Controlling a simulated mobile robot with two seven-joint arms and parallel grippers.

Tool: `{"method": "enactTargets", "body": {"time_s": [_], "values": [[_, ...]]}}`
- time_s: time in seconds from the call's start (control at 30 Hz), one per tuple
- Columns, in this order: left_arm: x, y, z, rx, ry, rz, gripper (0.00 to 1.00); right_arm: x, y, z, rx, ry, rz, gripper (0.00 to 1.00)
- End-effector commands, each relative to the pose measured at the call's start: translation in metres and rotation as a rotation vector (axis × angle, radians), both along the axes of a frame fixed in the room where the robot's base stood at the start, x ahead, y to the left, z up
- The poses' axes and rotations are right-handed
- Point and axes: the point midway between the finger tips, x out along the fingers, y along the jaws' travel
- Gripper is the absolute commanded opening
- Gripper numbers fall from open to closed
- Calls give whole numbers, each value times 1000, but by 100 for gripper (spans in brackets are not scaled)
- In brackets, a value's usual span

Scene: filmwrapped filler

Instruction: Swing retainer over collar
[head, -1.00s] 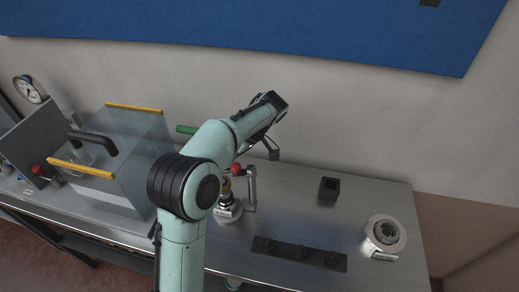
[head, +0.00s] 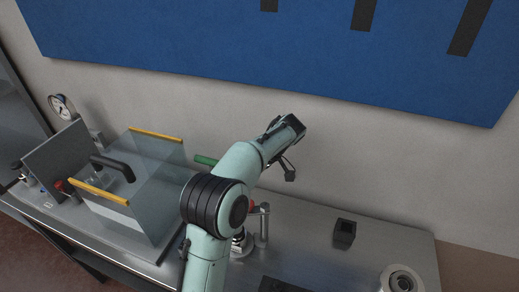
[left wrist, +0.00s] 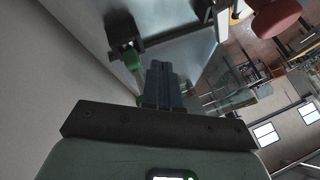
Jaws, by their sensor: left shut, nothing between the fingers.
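My left arm crosses the middle of the head view. Its gripper (head: 290,176) hangs in the air near the back wall, above and right of the fitting. In the left wrist view its dark fingers (left wrist: 163,85) are together and empty. A metal fitting (head: 240,246), partly hidden behind my arm, stands on the bench; I cannot make out its collar clearly. A thin upright metal bracket (head: 264,225), which looks like the retainer, stands just right of it, apart from my gripper. A green handle (head: 205,160) sticks out behind my arm and shows in the wrist view (left wrist: 133,60). My right gripper is not in view.
A clear box (head: 130,190) with yellow edges and a black handle stands left on the metal bench. A small black open box (head: 344,233) and a round grey part (head: 401,281) lie right. A gauge (head: 61,107) is at far left. Bench between bracket and black box is clear.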

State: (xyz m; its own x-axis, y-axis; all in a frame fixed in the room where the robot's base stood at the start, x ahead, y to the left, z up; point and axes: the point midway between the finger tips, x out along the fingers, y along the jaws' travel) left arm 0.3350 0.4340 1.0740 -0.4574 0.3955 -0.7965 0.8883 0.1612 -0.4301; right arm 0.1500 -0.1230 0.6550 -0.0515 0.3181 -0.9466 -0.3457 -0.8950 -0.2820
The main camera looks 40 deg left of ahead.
Motion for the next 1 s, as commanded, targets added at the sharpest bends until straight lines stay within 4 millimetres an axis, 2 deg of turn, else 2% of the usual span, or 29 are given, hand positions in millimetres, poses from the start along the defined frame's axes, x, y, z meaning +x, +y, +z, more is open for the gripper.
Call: {"method": "enactTargets", "body": {"time_s": [0.03, 0.1, 0.3, 0.5, 1.0], "values": [[12, 0, 17, 1, -10, -1, 0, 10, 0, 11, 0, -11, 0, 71], [22, 2, 30, 1, -9, 0, 0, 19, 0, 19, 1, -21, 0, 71], [42, 6, 56, 2, -6, -1, 0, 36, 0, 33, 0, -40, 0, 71], [49, 7, 65, 0, -3, -1, 0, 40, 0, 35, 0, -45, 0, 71], [49, 7, 65, 0, -1, -1, 0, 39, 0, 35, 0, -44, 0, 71]]}}
